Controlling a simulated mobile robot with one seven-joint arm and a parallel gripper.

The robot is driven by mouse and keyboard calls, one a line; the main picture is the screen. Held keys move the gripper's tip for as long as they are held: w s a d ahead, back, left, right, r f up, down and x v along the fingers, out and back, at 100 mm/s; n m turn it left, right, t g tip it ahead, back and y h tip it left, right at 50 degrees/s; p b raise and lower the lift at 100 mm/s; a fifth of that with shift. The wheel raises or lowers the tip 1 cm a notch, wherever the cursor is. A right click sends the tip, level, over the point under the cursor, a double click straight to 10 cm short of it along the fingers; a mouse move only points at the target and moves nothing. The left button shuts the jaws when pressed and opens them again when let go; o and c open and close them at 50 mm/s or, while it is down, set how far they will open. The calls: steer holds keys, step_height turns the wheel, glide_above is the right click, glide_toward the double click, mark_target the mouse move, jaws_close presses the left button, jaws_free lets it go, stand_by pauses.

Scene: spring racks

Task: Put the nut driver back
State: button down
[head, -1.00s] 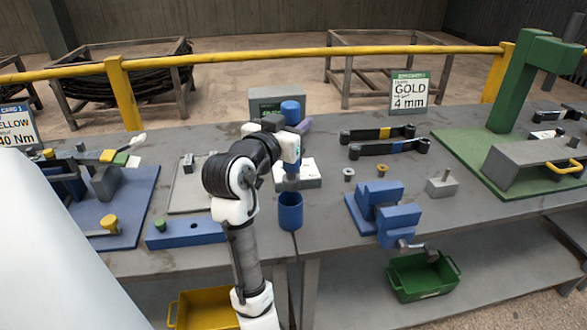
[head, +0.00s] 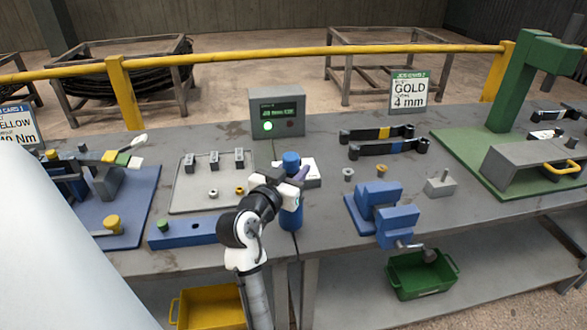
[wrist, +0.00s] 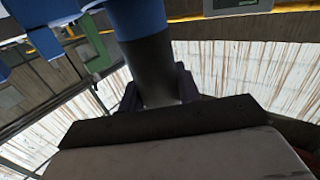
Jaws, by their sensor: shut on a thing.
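The nut driver (head: 291,161) has a blue top and is upright in my gripper (head: 291,183). In the wrist view its dark shaft and blue part (wrist: 145,50) stand between my two fingers, which are shut on it. A blue cup-like holder (head: 291,217) is at the front edge of the bench, directly below my gripper. My gripper sits right over the holder's rim and hides it. I cannot tell how far the driver's lower end is inside the holder.
A blue block (head: 188,231) lies left of the holder and a blue vise (head: 385,205) stands to its right. Behind are a grey tray (head: 199,197) with small posts and a grey box (head: 277,112) with a lit green lamp. A white-topped block (head: 311,173) is close behind my gripper.

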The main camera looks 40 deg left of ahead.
steer(key=shift+r, duration=0.1)
steer(key=c, duration=1)
jaws_free()
